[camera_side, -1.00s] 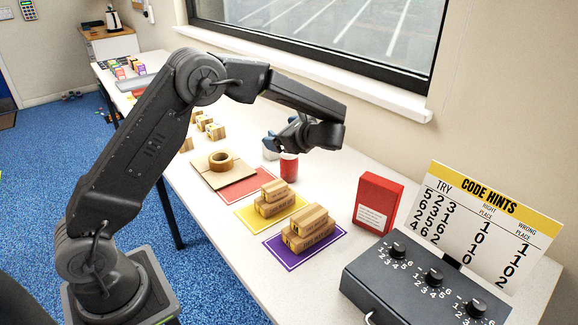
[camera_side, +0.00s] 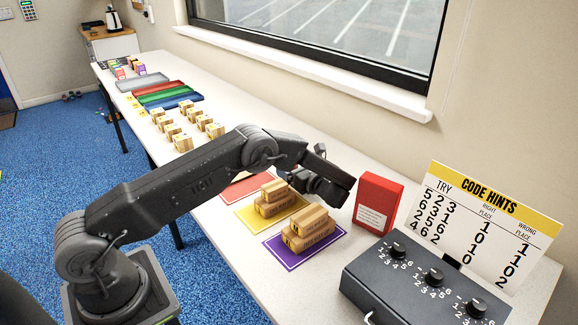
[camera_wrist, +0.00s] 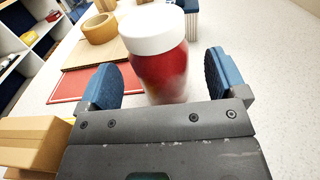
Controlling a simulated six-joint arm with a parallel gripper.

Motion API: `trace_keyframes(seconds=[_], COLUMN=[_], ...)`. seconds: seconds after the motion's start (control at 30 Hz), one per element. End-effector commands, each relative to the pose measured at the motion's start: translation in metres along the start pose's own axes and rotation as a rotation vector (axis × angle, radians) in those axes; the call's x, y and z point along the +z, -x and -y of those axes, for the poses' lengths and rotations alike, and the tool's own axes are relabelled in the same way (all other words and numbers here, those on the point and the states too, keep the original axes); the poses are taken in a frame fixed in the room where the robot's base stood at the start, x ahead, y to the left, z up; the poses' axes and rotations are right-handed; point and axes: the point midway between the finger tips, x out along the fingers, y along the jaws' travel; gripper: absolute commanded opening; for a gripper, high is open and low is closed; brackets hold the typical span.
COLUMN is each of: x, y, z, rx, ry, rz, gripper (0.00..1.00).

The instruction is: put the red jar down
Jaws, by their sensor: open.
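In the wrist view the red jar (camera_wrist: 165,72) with its white lid (camera_wrist: 152,30) stands upright between the blue fingertips of my gripper (camera_wrist: 163,82). The jaws are open, with a gap on both sides of the jar. In the side view my gripper (camera_side: 318,187) is low over the table, behind the yellow mat, and the jar is hidden there.
The red mat (camera_side: 240,190) lies nearby; the wrist view also shows a cardboard sheet and tape roll (camera_wrist: 99,29). Stacked cartons stand on the yellow mat (camera_side: 262,225) and purple mat (camera_side: 290,258). A red box (camera_side: 378,203) and a dial box (camera_side: 425,285) stand right.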

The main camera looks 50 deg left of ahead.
Motion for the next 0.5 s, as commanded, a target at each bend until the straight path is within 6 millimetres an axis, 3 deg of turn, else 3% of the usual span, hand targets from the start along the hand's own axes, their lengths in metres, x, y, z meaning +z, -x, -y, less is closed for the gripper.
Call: trace_keyframes(seconds=[0.03,0.2,0.47,0.5], x=[0.003,0.004,0.004,0.004], y=[-0.012,-0.028,-0.030,-0.030], z=[0.000,0.000,0.000,0.000], rx=[0.006,0.003,0.002,0.002], ry=[0.004,0.003,0.003,0.003], rz=[0.001,0.001,0.000,0.000], gripper=[0.91,0.91,0.91,0.87])
